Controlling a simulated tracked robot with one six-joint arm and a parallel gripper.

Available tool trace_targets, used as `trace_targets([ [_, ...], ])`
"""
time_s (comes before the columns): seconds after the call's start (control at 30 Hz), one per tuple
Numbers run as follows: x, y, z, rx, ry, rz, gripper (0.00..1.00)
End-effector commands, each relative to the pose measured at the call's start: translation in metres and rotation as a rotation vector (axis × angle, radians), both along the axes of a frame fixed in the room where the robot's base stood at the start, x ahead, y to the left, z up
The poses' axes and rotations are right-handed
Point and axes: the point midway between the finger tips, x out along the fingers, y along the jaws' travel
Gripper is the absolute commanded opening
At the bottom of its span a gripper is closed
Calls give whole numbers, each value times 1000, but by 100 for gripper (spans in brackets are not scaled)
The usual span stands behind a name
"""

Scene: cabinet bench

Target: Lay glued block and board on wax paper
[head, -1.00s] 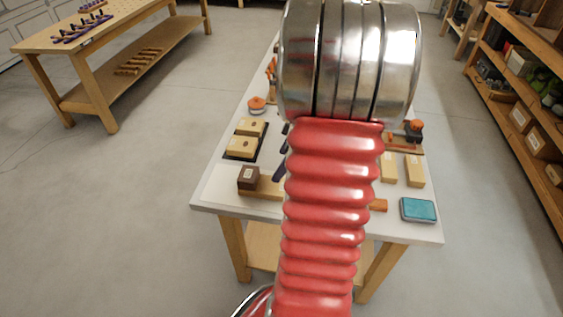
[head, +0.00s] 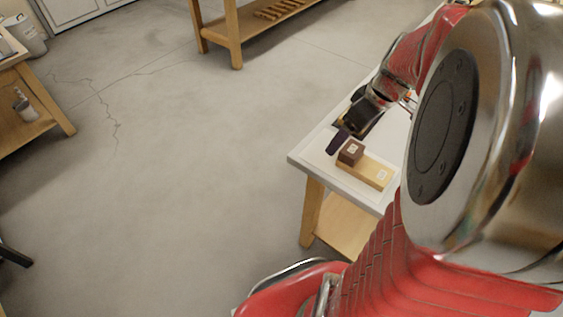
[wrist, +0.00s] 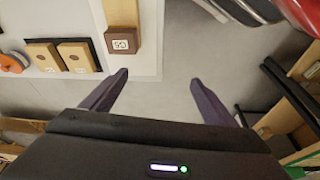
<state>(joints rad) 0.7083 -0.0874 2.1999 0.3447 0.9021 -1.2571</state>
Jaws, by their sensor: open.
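The dark brown block (head: 350,152) sits at one end of the light wooden board (head: 368,174), on the table near its corner. The block (wrist: 122,41) and part of the board (wrist: 121,12) also show at the top of the wrist view. A pale sheet (wrist: 141,65), apparently the wax paper, lies under them. My gripper (wrist: 155,82) is open and empty, its two purple fingers apart over the floor just past the table's edge. In the head view my gripper (head: 336,143) is beside the block, clear of it as the wrist view shows.
Two tan blocks (wrist: 75,57) on a dark tray and an orange-topped item (wrist: 12,62) stand left in the wrist view. A shelf (wrist: 305,62) is at its right. Open floor (head: 190,200) lies left of the table (head: 325,170).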

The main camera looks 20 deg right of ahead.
Motion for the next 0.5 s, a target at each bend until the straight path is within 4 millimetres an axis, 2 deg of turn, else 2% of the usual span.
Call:
trace_targets([
  [0.03,1,18,9,-10,-4,-6,81],
  [0.2,-3,68,30,-26,-10,-64,81],
  [0.5,-27,144,58,-36,-60,-178,81],
])
